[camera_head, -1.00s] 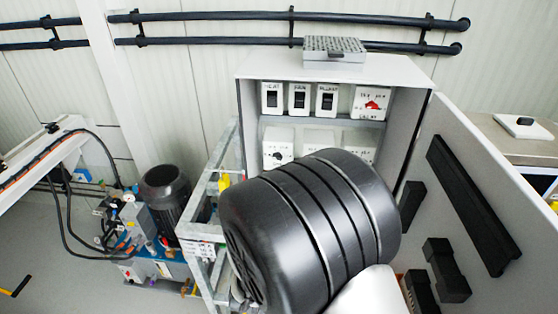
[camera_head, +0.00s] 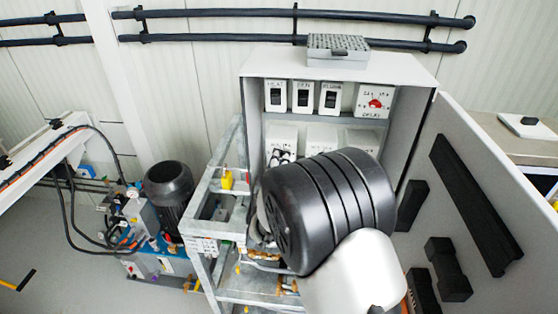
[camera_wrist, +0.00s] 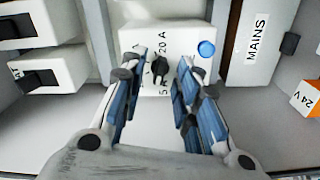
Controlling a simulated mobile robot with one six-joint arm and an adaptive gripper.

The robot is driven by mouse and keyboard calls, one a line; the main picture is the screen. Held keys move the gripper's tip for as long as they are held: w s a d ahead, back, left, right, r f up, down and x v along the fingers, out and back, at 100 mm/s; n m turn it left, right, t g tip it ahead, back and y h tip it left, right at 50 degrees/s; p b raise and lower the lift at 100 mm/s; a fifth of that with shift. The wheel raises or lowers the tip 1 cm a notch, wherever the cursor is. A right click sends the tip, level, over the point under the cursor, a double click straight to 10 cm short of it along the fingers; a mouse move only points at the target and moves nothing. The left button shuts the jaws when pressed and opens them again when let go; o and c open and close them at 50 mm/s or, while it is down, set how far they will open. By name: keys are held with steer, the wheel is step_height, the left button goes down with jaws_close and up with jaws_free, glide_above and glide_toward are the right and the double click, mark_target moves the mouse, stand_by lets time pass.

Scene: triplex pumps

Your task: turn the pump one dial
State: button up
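A small black dial (camera_wrist: 160,68) sits on a white box (camera_wrist: 150,38) marked 20 A in the wrist view; no pump name is readable there. My gripper (camera_wrist: 160,80) is open, its blue-padded fingers on either side of the dial with gaps left. Whether the tips touch the box cannot be told. In the head view my gripper (camera_head: 281,157) shows small in front of the lower-left box (camera_head: 284,134) in the open cabinet. It covers that box's dial. My dark arm hides much of the lower row.
The cabinet (camera_head: 245,100) has an upper row of switches and a box with a red dial (camera_head: 375,103). Its open door (camera_head: 480,180) stands at right. The wrist view shows a blue round part (camera_wrist: 206,48), a MAINS panel (camera_wrist: 254,40) and switch boxes (camera_wrist: 50,75) at left.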

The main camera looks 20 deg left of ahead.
jaws_close()
stand_by(0.5)
steer(key=m+b, duration=0.1)
steer(key=b, duration=0.1)
steer(key=m+b, duration=0.2)
steer(key=shift+f+m, duration=0.2)
steer(key=shift+m, duration=0.1)
steer(key=m+b, duration=0.5)
steer(key=b, duration=0.1)
steer(key=m+b, duration=0.5)
steer(key=m, duration=0.1)
steer(key=m+b, duration=0.4)
steer(key=m, duration=0.1)
steer(key=shift+r, duration=0.15)
steer(key=shift+m+b, duration=0.3)
steer(key=shift+b, duration=0.1)
